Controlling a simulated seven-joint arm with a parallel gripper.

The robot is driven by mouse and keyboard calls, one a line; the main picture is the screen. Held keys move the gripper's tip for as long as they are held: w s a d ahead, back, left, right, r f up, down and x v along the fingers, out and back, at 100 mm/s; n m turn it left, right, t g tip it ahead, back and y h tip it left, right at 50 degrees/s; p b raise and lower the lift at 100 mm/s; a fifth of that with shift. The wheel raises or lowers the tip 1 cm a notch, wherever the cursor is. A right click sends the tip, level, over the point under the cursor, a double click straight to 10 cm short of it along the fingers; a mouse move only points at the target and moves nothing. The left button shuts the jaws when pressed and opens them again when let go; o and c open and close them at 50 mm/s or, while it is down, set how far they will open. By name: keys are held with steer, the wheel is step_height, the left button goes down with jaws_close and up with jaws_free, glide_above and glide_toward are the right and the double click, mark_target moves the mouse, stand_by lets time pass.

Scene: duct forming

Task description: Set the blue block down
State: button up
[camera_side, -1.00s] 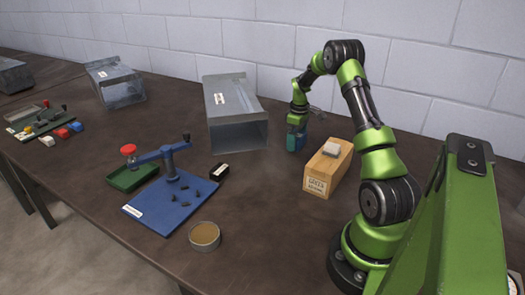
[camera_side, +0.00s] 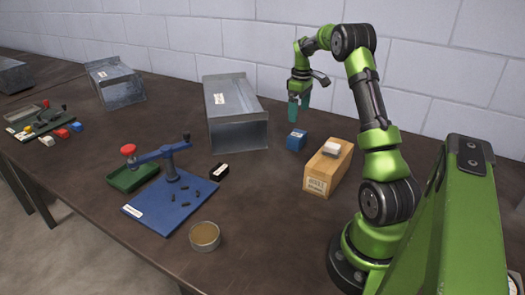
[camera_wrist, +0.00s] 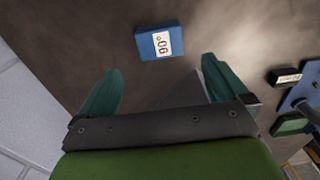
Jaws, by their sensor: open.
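The blue block (camera_side: 296,140) rests on the brown table between the near metal duct and the wooden box, in the side view. In the wrist view the blue block (camera_wrist: 160,42) shows a white label that reads like "90" or "06". My gripper (camera_side: 299,112) is above the block with its teal fingers apart and empty. In the wrist view my gripper (camera_wrist: 160,80) is spread wide, and the block lies beyond the fingertips, touching neither.
The metal duct (camera_side: 237,125) stands left of the block. The wooden box (camera_side: 327,170) with a pale block on top stands right. A black block (camera_side: 219,171), blue fixture plate (camera_side: 160,208), green tray (camera_side: 130,177) and round tin (camera_side: 205,236) are nearer. Table around the blue block is clear.

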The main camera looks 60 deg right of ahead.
steer(key=w+a+r+m+t, duration=0.1)
steer(key=a+r+t, duration=0.1)
steer(key=a+r, duration=0.65)
steer(key=w+a+r+m+t, duration=0.1)
steer(key=a+r, duration=0.3)
steer(key=a, duration=1)
steer(key=s+a+m+t+y, duration=0.1)
steer(key=s+a+t, duration=0.1)
steer(key=s+a, duration=0.4)
steer(key=s+a+m+t+y, duration=0.1)
steer(key=s+a, duration=0.5)
steer(key=a, duration=0.7)
steer(key=shift+s+a+f+t, duration=0.15)
steer(key=shift+s+f+t, duration=0.15)
steer(key=shift+t, duration=0.3)
